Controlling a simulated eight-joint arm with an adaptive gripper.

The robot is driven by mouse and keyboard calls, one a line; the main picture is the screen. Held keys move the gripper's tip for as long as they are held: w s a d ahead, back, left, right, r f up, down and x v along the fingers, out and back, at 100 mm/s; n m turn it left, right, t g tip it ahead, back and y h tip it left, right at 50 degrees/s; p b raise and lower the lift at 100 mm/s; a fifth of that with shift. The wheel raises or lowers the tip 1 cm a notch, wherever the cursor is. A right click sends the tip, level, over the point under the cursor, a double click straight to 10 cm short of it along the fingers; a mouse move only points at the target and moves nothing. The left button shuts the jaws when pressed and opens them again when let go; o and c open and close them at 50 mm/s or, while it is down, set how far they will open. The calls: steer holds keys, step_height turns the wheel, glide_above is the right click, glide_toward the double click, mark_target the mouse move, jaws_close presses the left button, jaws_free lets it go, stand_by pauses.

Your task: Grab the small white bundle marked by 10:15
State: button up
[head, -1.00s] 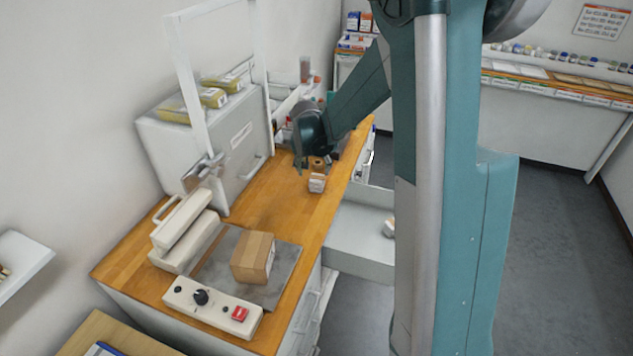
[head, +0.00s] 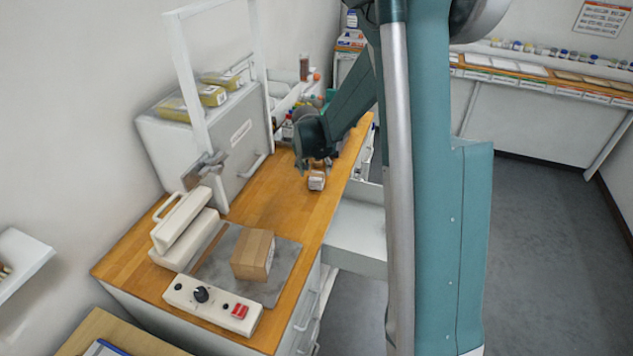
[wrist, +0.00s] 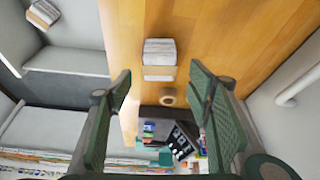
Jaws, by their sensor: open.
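A small white bundle (head: 316,182) with a tan band or side lies on the wooden bench in the head view. It also shows in the wrist view (wrist: 160,50), beyond the fingertips. Its marking is too small to read. A second small whitish bundle (wrist: 43,13) lies in the open drawer at the wrist view's upper left; my arm hides it in the head view. My gripper (wrist: 160,76) is open and empty, its fingers either side of the bench bundle's line. In the head view my gripper (head: 318,162) hangs just behind that bundle, apart from it.
A tan roll (wrist: 168,96) stands close to the bench bundle. A cardboard box (head: 253,254) sits on the grey plate of a sealing machine (head: 212,306). A grey cabinet (head: 205,150) borders the bench on the left. The open drawer (head: 356,236) juts out on the right.

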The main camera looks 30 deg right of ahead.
mark_target(317, 175)
steer(key=shift+w+f, duration=0.1)
steer(key=shift+f, duration=0.2)
steer(key=shift+d+f, duration=0.1)
steer(key=shift+f, duration=0.05)
steer(key=shift+x, duration=2.4)
steer(key=c, duration=1)
